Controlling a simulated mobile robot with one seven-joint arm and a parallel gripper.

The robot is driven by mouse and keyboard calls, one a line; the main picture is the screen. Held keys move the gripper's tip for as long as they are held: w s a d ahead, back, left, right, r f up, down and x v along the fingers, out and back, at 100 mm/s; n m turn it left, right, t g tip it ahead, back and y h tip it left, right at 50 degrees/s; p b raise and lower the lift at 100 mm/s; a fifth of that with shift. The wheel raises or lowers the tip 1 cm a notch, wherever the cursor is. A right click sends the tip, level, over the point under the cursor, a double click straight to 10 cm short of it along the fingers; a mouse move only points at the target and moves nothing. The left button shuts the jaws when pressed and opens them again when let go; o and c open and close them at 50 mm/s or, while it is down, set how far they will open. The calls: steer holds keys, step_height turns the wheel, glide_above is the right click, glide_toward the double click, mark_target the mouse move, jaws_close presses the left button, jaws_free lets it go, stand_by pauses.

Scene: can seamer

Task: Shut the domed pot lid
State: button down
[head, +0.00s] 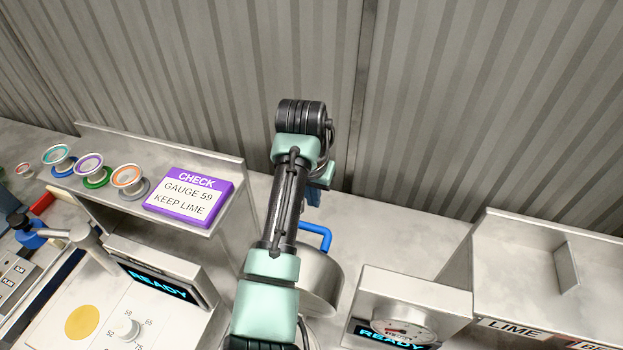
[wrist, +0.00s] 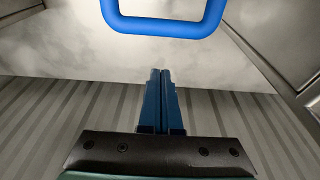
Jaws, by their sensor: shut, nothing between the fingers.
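A rounded silver metal body, the domed pot lid or pot (head: 322,282), stands on the counter in the middle of the head view, partly hidden behind my arm. I cannot tell how far the lid is open. A blue loop handle (head: 318,235) is at its back upper side. The handle also shows large at the top of the wrist view (wrist: 165,28). My gripper (wrist: 163,72) has its blue fingers closed together, empty, apart from the handle in the picture. In the head view the gripper (head: 313,196) is mostly hidden behind my arm, just beyond the handle.
A READY machine with a dial (head: 128,328) stands left. A gauge box (head: 400,315) and a LIME bin (head: 510,328) stand right. A shelf (head: 150,140) holds several coloured spools and a purple CHECK sign (head: 188,198). A corrugated wall (head: 450,100) closes off the back.

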steer(key=shift+s+a+r+p, duration=0.1)
steer(key=shift+s+a+p, duration=0.2)
steer(key=shift+s+p, duration=0.5)
steer(key=shift+s+a+p, duration=0.3)
steer(key=shift+s+p, duration=0.05)
steer(key=shift+s, duration=0.7)
